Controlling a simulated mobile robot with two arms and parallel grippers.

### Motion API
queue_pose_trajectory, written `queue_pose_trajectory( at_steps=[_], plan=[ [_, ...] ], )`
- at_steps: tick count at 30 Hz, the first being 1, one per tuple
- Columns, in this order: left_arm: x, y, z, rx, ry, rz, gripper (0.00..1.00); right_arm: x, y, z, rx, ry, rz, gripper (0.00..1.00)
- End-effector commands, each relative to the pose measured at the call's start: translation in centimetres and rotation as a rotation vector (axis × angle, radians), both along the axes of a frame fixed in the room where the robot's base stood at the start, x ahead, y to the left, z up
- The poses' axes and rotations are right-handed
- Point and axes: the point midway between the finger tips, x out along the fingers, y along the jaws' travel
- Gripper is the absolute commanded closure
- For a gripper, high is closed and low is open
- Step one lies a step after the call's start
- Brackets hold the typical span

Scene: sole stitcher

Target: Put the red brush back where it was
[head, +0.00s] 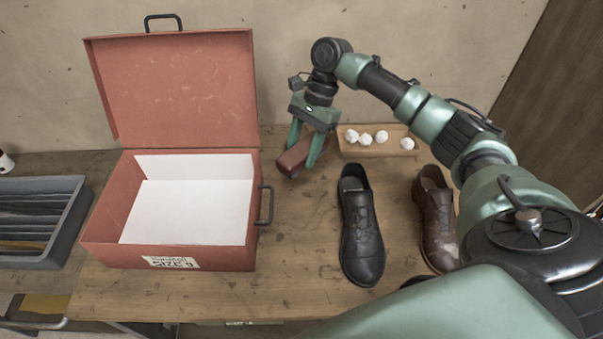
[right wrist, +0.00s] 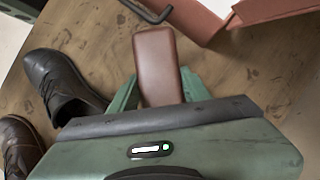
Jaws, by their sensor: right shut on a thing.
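The red brush (head: 294,158) is a reddish-brown block between the fingers of my right gripper (head: 303,160), at the back of the table just right of the red box. It also shows in the right wrist view (right wrist: 158,65), where its smooth brown back faces the camera between the green fingers (right wrist: 160,95). My right gripper is shut on it. Whether the brush touches the table I cannot tell, and its bristles are not clearly seen. My left gripper is not in view.
The open red box (head: 180,258) with white lining stands left. A wooden tray (head: 378,151) with several white balls lies behind a black shoe (head: 361,230) and a brown shoe (head: 437,215). A grey bin (head: 68,225) is far left. Bare tabletop (head: 300,235) lies between box and black shoe.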

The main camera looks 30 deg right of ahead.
Motion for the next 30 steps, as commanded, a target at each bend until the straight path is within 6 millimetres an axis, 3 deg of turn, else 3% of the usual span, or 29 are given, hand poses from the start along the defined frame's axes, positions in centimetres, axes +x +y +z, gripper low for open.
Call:
queue_pose_trajectory(
  at_steps=[4,13,19,30],
  plan=[
    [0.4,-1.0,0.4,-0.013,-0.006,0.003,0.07,0.0,0.1,-3.0,0.002,0.001,0.002,0.85],
    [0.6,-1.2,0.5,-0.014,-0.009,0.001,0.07,0.0,0.1,-5.6,0.001,0.0,0.003,0.85],
    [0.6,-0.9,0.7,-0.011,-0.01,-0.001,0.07,0.0,0.1,-8.5,0.001,0.0,0.002,0.85],
    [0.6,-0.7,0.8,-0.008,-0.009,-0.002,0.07,0.0,0.1,-9.1,0.001,-0.001,0.004,0.85]
  ],
)
